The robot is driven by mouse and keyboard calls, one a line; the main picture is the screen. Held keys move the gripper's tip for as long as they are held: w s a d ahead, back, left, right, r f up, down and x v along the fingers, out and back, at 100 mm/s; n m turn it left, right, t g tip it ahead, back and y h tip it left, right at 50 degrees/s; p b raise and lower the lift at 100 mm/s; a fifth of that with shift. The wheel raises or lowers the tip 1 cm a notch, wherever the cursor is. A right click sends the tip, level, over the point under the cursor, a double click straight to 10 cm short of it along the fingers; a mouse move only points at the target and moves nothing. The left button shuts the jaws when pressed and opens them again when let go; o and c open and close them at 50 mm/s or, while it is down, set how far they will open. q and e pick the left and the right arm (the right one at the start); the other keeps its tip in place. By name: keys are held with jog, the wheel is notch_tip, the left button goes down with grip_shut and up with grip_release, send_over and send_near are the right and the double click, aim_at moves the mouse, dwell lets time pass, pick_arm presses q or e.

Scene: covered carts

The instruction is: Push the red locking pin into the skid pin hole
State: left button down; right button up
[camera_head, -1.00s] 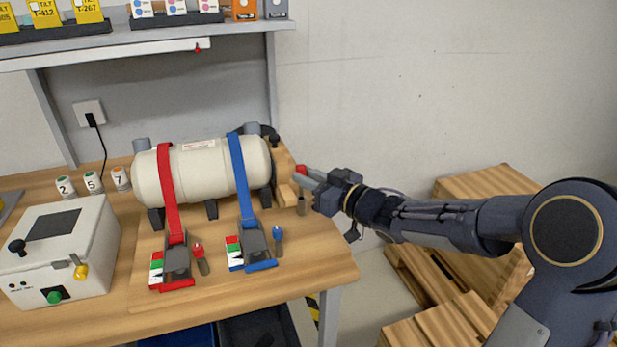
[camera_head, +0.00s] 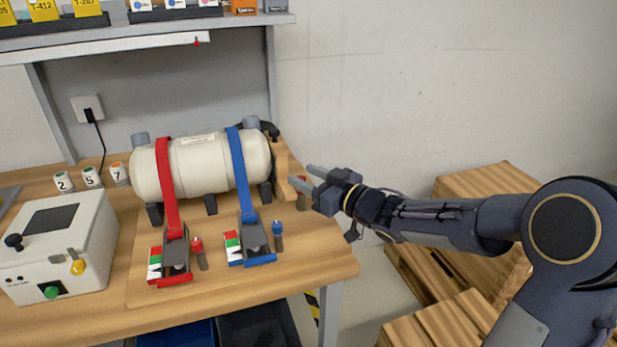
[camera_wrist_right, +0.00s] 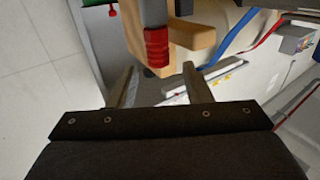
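The red locking pin (camera_head: 301,179) has a ribbed red grip and stands at the right end of the wooden skid, over a short dark cylinder (camera_head: 303,202). In the right wrist view the red grip (camera_wrist_right: 157,48) is ahead of my fingers, beside a wooden block (camera_wrist_right: 190,40). My right gripper (camera_head: 304,175) is open, its fingers apart on either side of the pin; it also shows in the right wrist view (camera_wrist_right: 158,85). The pin hole itself is hidden, and I cannot tell how deep the pin sits. My left gripper is out of view.
A white tank (camera_head: 205,170) lies left of the pin under a red strap (camera_head: 167,190) and a blue strap (camera_head: 239,175). A control box (camera_head: 60,245) stands at the left. Wooden pallets (camera_head: 485,190) are on the floor at right.

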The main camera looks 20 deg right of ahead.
jog(key=shift+v, duration=3.9)
jog(key=s+d+r+m+g+h+p, duration=0.2)
jog(key=s+d+r+m+h+p, duration=0.1)
jog(key=s+d+m+h+p, duration=0.55)
jog(key=s+a+f+g+y, duration=0.1)
jog(key=s+a+f+g, duration=0.1)
jog(key=s+a, duration=0.3)
jog(key=s+a+f+g+y+p, duration=0.1)
jog(key=s+a+g, duration=0.4)
jog(key=s, duration=0.8)
jog(key=shift+s+a+f+g+y, duration=0.3)
jog(key=shift+s+f+y, duration=0.1)
jog(key=shift+f, duration=0.3)
jog(key=shift+d+n, duration=0.1)
jog(key=shift+n, duration=0.15)
